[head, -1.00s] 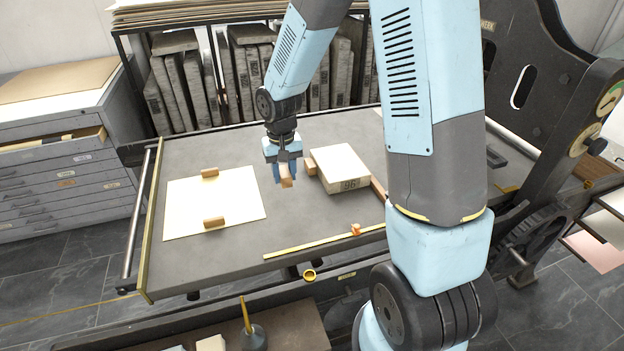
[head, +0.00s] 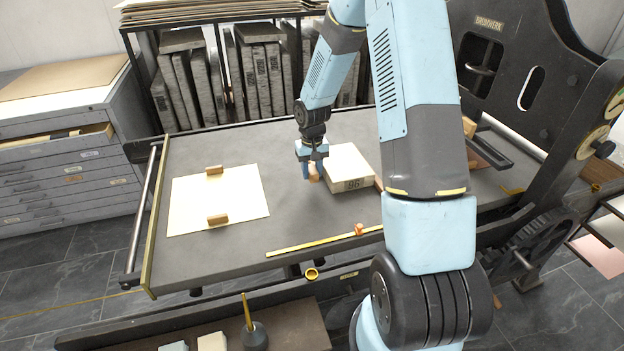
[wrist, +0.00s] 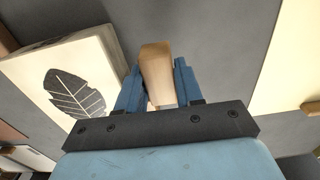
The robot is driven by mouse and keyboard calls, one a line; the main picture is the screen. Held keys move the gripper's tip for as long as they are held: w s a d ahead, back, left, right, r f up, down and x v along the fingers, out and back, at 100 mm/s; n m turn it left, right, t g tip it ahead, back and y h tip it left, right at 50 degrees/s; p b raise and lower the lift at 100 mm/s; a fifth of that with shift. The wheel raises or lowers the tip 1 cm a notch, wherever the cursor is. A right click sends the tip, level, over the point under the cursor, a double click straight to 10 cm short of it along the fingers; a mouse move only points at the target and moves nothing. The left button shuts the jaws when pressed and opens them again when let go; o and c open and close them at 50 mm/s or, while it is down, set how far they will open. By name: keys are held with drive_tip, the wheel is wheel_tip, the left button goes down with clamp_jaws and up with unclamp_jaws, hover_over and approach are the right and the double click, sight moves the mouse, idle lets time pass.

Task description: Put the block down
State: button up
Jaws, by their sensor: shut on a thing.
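My gripper (head: 313,168) is shut on a small wooden block (head: 314,174), low over the press bed just left of a pale stone (head: 350,160). In the wrist view the block (wrist: 156,72) stands out lengthwise between the two blue fingers (wrist: 157,92). The stone (wrist: 62,82), with a dark leaf drawing on its face, lies to the left there, and a strip of grey bed shows between it and the block. I cannot tell whether the block touches the bed.
The grey press bed (head: 240,145) has free room between the stone and a cream sheet (head: 190,205). Two wooden blocks (head: 214,170) (head: 218,219) lie on the sheet. A yellow rule (head: 310,244) lies along the front edge. A wooden piece (head: 379,184) touches or adjoins the stone's right side.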

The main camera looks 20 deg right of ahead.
sight(313, 186)
drive_tip(key=shift+w+d+f, duration=0.3)
drive_tip(key=shift+d+f, duration=0.1)
drive_tip(key=shift+f, duration=1.7)
drive_tip(key=shift+f, duration=0.1)
drive_tip(key=o, duration=1)
